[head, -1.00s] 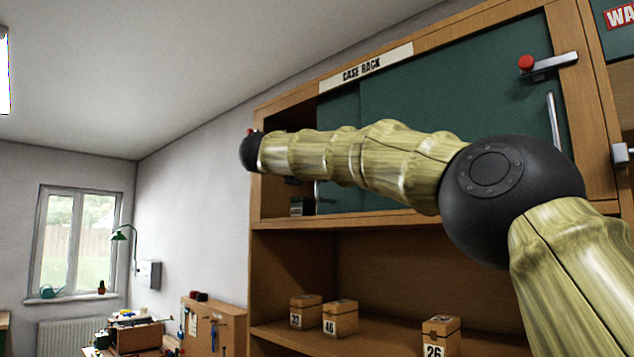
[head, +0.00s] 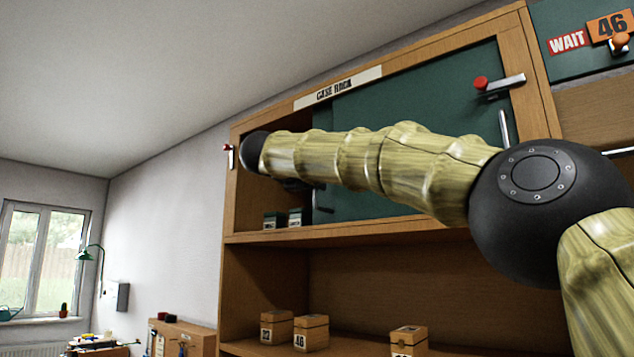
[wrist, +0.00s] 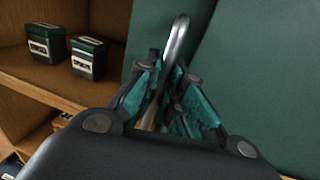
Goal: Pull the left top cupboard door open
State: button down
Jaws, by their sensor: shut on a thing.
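The left top cupboard door is a green sliding panel (wrist: 148,35) in the wooden case rack. It stands partly open, with a dark opening to its left, and overlaps the right green door (wrist: 265,75). In the head view my arm hides most of the gripper and part of the doors.
Two small dark green labelled boxes (wrist: 88,57) stand on the shelf inside the opening. Numbered wooden boxes (head: 311,332) stand on the shelf below. A red-knobbed latch (head: 498,83) sits at the right of the cupboard, and a WAIT sign (head: 566,42) beyond it.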

jog(key=c, duration=1.5)
grip_release()
jog(key=shift+s, duration=0.1)
jog(key=v, duration=1.2)
